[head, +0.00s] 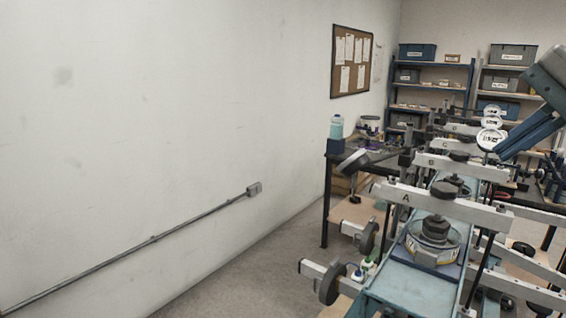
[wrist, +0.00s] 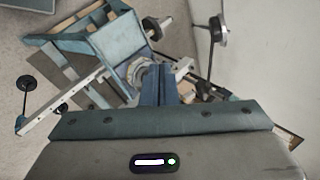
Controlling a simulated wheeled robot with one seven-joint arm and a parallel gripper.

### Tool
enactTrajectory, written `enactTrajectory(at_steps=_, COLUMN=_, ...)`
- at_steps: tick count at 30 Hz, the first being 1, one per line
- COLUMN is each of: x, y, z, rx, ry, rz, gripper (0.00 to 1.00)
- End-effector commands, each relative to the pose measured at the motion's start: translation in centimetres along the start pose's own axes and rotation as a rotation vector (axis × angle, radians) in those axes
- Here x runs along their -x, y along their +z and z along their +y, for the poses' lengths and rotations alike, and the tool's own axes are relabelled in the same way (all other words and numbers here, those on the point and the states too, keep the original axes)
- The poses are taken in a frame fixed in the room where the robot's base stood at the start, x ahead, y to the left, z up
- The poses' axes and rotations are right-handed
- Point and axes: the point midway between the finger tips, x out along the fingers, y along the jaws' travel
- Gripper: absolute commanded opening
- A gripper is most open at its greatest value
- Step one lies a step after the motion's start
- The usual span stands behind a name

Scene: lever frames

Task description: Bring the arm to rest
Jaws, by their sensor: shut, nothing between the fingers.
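My gripper (head: 503,150) enters at the right edge of the head view, angled down and left, above the row of lever frames. In the wrist view my gripper (wrist: 161,72) shows its two blue fingers together with nothing between them. The nearest lever frame has a pale beam (head: 450,207) marked A. A dark knob and weight stack (head: 436,215) stands over a round tin on its blue bed. More lettered beams stand behind it. In the wrist view a frame (wrist: 100,45) with a long pale beam lies beyond the fingers; whether they touch anything I cannot tell.
A dark bench (head: 342,147) behind the frames holds a pale blue bottle (head: 337,127). Shelves (head: 430,72) with bins stand at the back. A corkboard (head: 351,61) and a conduit (head: 150,240) are on the left wall. The floor beside that wall is clear.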

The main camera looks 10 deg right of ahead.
Motion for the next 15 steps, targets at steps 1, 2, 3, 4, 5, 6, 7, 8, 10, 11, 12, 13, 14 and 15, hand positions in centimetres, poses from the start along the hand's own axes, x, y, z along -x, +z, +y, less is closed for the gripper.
enactTrajectory(at_steps=1, x=-0.7, y=0.1, z=0.0, rx=0.012, ry=0.003, rz=-0.008, gripper=0.0)
enactTrajectory(at_steps=2, x=-1.1, y=0.1, z=0.0, rx=0.019, ry=0.005, rz=-0.01, gripper=0.0)
enactTrajectory(at_steps=3, x=-1.6, y=0.1, z=0.0, rx=0.027, ry=0.007, rz=-0.012, gripper=0.0)
enactTrajectory(at_steps=4, x=-2.1, y=0.1, z=-0.1, rx=0.035, ry=0.01, rz=-0.016, gripper=0.0)
enactTrajectory(at_steps=5, x=-2.5, y=0.1, z=-0.1, rx=0.044, ry=0.012, rz=-0.018, gripper=0.0)
enactTrajectory(at_steps=6, x=-3.1, y=0.2, z=-0.1, rx=0.056, ry=0.015, rz=-0.021, gripper=0.0)
enactTrajectory(at_steps=7, x=-3.6, y=0.2, z=0.0, rx=0.066, ry=0.019, rz=-0.025, gripper=0.0)
enactTrajectory(at_steps=8, x=-4.0, y=0.3, z=-0.1, rx=0.075, ry=0.021, rz=-0.026, gripper=0.0)
enactTrajectory(at_steps=10, x=-5.3, y=0.6, z=-0.1, rx=0.104, ry=0.028, rz=-0.034, gripper=0.0)
enactTrajectory(at_steps=11, x=-5.9, y=0.7, z=-0.1, rx=0.117, ry=0.032, rz=-0.037, gripper=0.0)
enactTrajectory(at_steps=12, x=-6.9, y=0.9, z=-0.1, rx=0.136, ry=0.039, rz=-0.042, gripper=0.0)
enactTrajectory(at_steps=13, x=-7.6, y=1.1, z=-0.1, rx=0.152, ry=0.044, rz=-0.047, gripper=0.0)
enactTrajectory(at_steps=14, x=-8.3, y=1.4, z=-0.2, rx=0.17, ry=0.049, rz=-0.05, gripper=0.0)
enactTrajectory(at_steps=15, x=-9.4, y=1.7, z=-0.1, rx=0.194, ry=0.057, rz=-0.056, gripper=0.0)
